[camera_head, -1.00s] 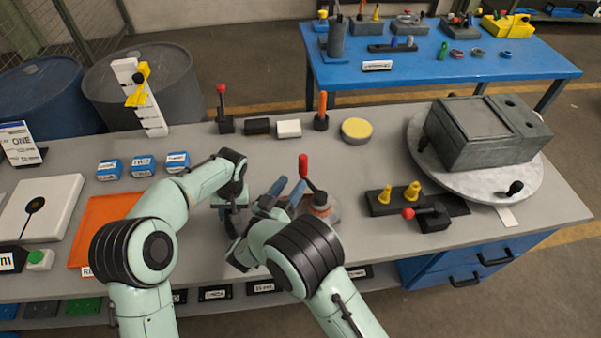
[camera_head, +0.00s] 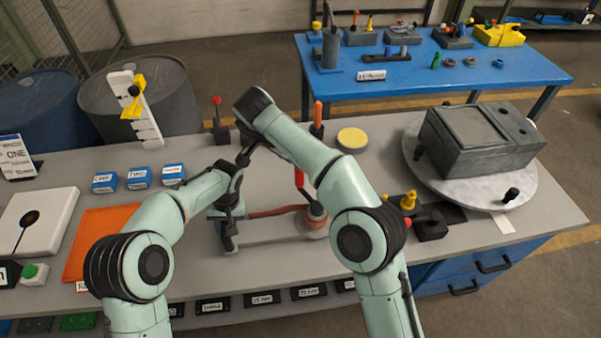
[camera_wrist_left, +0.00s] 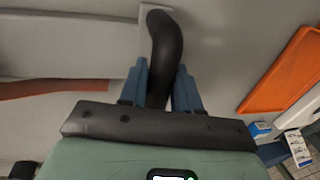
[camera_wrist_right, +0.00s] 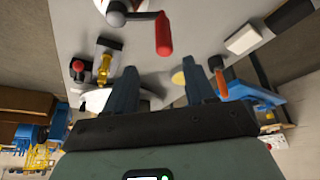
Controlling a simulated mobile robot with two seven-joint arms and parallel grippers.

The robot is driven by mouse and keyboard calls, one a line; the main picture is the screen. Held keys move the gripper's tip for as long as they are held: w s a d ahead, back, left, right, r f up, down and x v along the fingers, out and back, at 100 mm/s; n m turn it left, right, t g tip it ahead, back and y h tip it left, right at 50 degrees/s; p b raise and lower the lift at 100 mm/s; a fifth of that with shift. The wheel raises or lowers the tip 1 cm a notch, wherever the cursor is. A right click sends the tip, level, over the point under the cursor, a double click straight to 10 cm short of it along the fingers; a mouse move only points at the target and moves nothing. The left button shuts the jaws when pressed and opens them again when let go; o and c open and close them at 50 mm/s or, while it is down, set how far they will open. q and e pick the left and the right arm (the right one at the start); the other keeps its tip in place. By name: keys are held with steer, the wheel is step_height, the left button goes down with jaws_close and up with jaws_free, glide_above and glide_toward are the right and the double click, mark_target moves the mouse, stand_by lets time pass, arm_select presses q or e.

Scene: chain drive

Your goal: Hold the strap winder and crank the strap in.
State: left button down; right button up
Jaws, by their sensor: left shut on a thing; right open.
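The strap winder has a pale grey base (camera_head: 272,231) on the near middle of the bench, with a brown strap (camera_head: 275,211) along it and a round drum (camera_head: 316,222) at its right end. A red crank handle (camera_head: 299,178) stands above the drum, partly behind my right arm; it also shows in the right wrist view (camera_wrist_right: 163,35). My left gripper (camera_wrist_left: 162,70) is shut on the winder's black curved handle (camera_wrist_left: 165,35) at the base's left end. My right gripper (camera_wrist_right: 165,75) is open and empty, apart from the red handle. The head view does not show its fingers clearly.
An orange mat (camera_head: 92,238) and blue boxes (camera_head: 139,177) lie left of the winder. A red-knobbed lever (camera_head: 217,122) stands behind.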

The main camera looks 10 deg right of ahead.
steer(key=x, duration=1.1)
steer(key=shift+w+a+f, duration=0.2)
steer(key=shift+w+f, duration=0.1)
steer(key=shift+w, duration=0.05)
steer(key=shift+c, duration=0.3)
jaws_close()
